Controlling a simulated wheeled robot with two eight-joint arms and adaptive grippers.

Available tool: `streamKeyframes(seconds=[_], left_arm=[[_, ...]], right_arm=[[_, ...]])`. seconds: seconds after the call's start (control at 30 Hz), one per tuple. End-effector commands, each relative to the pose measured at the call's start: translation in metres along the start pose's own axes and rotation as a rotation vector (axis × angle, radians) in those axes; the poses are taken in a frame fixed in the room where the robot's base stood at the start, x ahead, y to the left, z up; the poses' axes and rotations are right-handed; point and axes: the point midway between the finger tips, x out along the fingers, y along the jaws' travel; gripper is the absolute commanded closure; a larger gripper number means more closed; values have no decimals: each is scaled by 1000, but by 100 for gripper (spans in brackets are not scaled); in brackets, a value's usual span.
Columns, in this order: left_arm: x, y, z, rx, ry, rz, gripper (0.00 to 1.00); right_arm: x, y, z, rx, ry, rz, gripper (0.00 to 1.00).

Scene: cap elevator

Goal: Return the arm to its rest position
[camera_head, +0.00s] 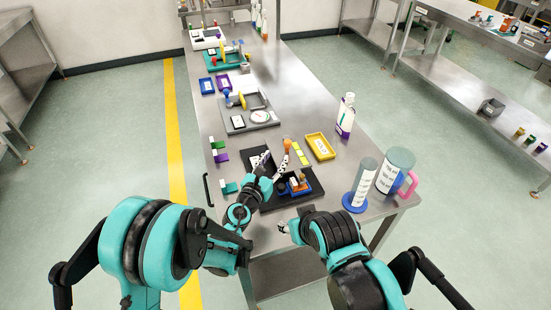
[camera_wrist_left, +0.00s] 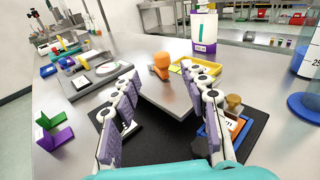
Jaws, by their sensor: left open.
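My left gripper (camera_head: 274,163) is open and empty above the black base (camera_head: 272,202) near the table's front. In the left wrist view its two fingers (camera_wrist_left: 162,100) stand wide apart on either side of a grey block (camera_wrist_left: 168,96). An orange cap-like piece (camera_wrist_left: 160,62) is beyond the fingertips at the block's far end, apart from them. It also shows in the head view (camera_head: 287,145), just past the gripper. My right gripper (camera_head: 284,227) is low by the table's front edge, small and partly hidden by its arm; its jaws cannot be made out.
A blue tray (camera_head: 315,189) with small parts sits right of the left gripper. A yellow tray (camera_head: 321,146), a white-and-purple bottle (camera_head: 346,116), a grey cylinder on a blue base (camera_head: 354,203) and a mug (camera_head: 396,170) stand to the right. Green and purple brackets (camera_wrist_left: 54,132) lie left.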

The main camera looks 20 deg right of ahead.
Motion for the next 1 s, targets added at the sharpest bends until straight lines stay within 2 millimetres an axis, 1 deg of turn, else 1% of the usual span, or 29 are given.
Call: streamKeyframes(seconds=[0.23, 0.3, 0.37, 0.47, 0.5, 0.57, 0.6, 0.67, 0.7, 0.73, 0.77, 0.8, 0.87, 0.9, 0.97, 1.0], left_arm=[[0, 0, 0, 0, 0, 0, 55], [-1, 3, 3, -13, -4, 7, 55], [-4, 10, 12, -53, -15, 27, 55], [-17, 39, 42, -208, -61, 100, 55], [-26, 56, 58, -304, -89, 145, 55], [-47, 87, 84, -478, -143, 225, 55], [-64, 109, 99, -606, -184, 283, 55], [-92, 140, 117, -800, -249, 370, 55], [-112, 160, 125, -930, -294, 428, 55], [-128, 172, 129, -1026, -327, 469, 55], [-144, 185, 132, -1121, -362, 512, 55], [-167, 199, 133, -1248, -410, 568, 55], [-202, 216, 131, -1437, -482, 650, 55], [-226, 224, 126, -1563, -532, 705, 55], [-260, 231, 116, -1750, -607, 786, 55], [-284, 232, 107, -1873, -659, 840, 55]], right_arm=[[0, 0, 0, 0, 0, 0, 55], [0, 0, 0, 0, 0, 0, 55], [0, 0, 0, 0, 0, 0, 55], [0, 0, 0, 0, 0, 0, 55], [0, 0, 0, 0, 0, 0, 55], [0, 0, 0, 0, 0, 0, 55], [0, 0, 0, 0, 0, 0, 55], [0, 0, 0, 0, 0, 0, 55], [0, 0, 0, 0, 0, 0, 55], [0, 0, 0, 0, 0, 0, 55], [0, 0, 0, 0, 0, 0, 55], [0, 0, 0, 0, 0, 0, 55], [0, 0, 0, 0, 0, 0, 55], [0, 0, 0, 0, 0, 0, 55], [0, 0, 0, 0, 0, 0, 55], [0, 0, 0, 0, 0, 0, 55]])
